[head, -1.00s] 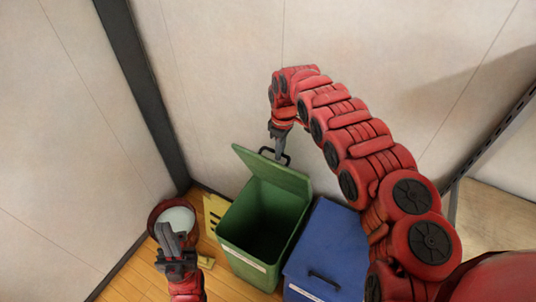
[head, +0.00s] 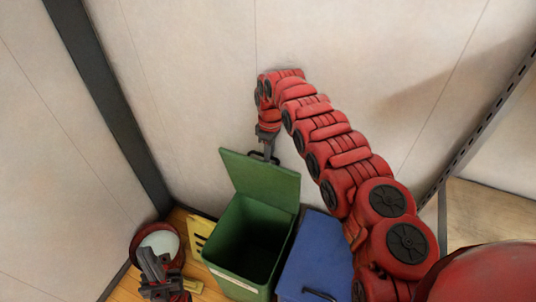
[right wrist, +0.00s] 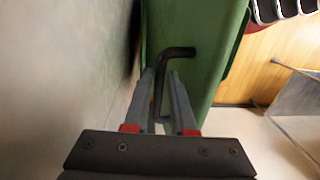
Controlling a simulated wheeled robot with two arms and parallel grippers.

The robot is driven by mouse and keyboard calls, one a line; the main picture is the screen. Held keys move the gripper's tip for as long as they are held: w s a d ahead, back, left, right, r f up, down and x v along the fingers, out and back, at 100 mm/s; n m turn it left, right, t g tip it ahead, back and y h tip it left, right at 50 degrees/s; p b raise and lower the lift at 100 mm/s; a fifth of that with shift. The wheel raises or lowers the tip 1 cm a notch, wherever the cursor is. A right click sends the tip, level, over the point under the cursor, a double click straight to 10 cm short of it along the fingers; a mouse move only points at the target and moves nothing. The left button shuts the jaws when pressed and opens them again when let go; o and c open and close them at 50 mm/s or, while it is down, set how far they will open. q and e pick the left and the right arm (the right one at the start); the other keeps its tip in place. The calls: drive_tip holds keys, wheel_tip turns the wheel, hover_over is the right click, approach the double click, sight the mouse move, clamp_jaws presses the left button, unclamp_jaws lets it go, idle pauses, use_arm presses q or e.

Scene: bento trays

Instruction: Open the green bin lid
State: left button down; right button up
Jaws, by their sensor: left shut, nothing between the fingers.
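The green bin (head: 238,277) stands by the wall with its lid (head: 262,183) raised steeply on the wall side, so its dark inside shows. My right gripper (head: 267,152) is at the black lid handle (head: 258,157), at the lid's top edge. In the right wrist view, the handle bar (right wrist: 178,52) runs down between the two fingers of my right gripper (right wrist: 163,90). Whether they press on it cannot be told. The green lid (right wrist: 205,75) fills the middle of that view. My left gripper (head: 152,262) is shut and empty, low at the left.
A blue bin (head: 315,255) with a shut lid stands right beside the green bin. A red round container (head: 137,240) with a pale inside stands behind my left gripper. A yellow thing (head: 199,232) lies on the wooden floor. Walls stand close behind and left.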

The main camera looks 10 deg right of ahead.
drive_tip(key=shift+o, duration=1.3)
drive_tip(key=shift+w, duration=0.15)
drive_tip(key=shift+r, duration=0.2)
wheel_tip(320, 180, up, 12)
drive_tip(key=b, duration=0.1)
drive_tip(key=shift+w+d+f, duration=0.15)
drive_tip(key=shift+w+d, duration=0.05)
drive_tip(key=shift+w, duration=0.05)
